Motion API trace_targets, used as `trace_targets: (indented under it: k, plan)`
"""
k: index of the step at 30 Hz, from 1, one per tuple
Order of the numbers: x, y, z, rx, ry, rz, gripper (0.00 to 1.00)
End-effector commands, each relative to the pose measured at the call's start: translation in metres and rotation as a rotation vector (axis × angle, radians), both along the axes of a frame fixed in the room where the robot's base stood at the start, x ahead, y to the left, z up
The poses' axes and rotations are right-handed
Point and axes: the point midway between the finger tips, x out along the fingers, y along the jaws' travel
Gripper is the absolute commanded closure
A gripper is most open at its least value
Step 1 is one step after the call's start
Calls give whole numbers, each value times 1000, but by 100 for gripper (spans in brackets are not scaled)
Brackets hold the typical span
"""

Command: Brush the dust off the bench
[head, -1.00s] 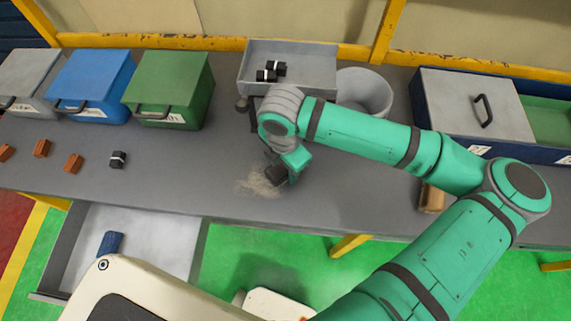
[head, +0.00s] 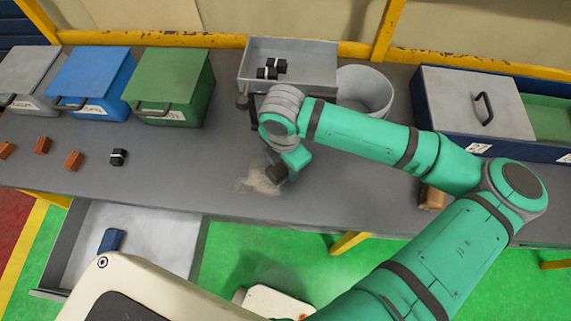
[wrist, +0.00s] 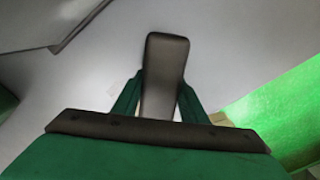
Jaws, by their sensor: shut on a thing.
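A pale patch of dust (head: 257,182) lies on the grey bench (head: 215,165) near its front edge. My gripper (head: 287,168) is low over the bench at the dust's right side. In the wrist view my gripper (wrist: 160,100) is shut on a dark brownish-grey handle (wrist: 166,70), which appears to be the brush. The brush's bristles are hidden in both views. In the head view the held brush is mostly behind my gripper, and I cannot tell whether it touches the bench.
Grey, blue (head: 92,82) and green (head: 168,88) bins stand at the back left. A grey tray (head: 310,62) with black parts and a white bucket (head: 364,92) stand behind my arm. Orange blocks (head: 42,146) and a black part (head: 118,157) lie left. An open drawer (head: 160,238) juts out below.

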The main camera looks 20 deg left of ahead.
Motion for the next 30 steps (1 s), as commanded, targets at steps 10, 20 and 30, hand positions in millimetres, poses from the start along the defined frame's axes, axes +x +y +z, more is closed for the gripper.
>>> trace_targets:
  k: [10,20,30]
  plan:
    - [0,0,-6,0,2,0,94]
    - [0,0,-12,0,1,0,94]
    - [-3,11,-11,-1,1,3,94]
